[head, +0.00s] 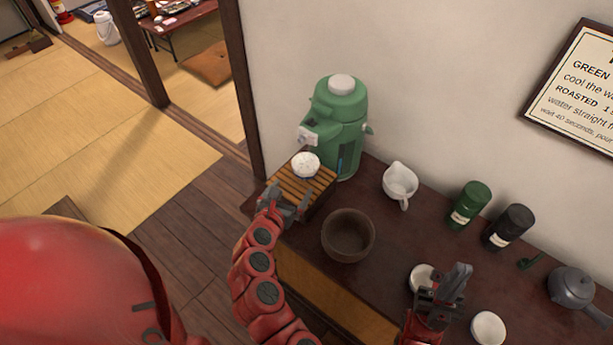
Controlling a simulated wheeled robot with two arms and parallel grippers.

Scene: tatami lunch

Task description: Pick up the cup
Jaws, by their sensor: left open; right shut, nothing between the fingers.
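A small white rounded cup (305,163) sits on a slatted wooden tray (322,184) in front of the green dispenser, in the head view. Whether its mouth faces up or down is hard to tell. My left gripper (284,198) is open at the tray's near side, a little short of the cup and apart from it. My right gripper (455,275) is shut and empty, over the front right of the counter. It partly hides a white round dish or cup (420,276) beneath it.
A green dispenser (339,118) stands behind the tray. A brown bowl (348,249), white pitcher (399,181), green canister (470,205), black canister (508,228), grey teapot (574,287) and another white round piece (488,328) occupy the dark counter (425,233). The wall is close behind.

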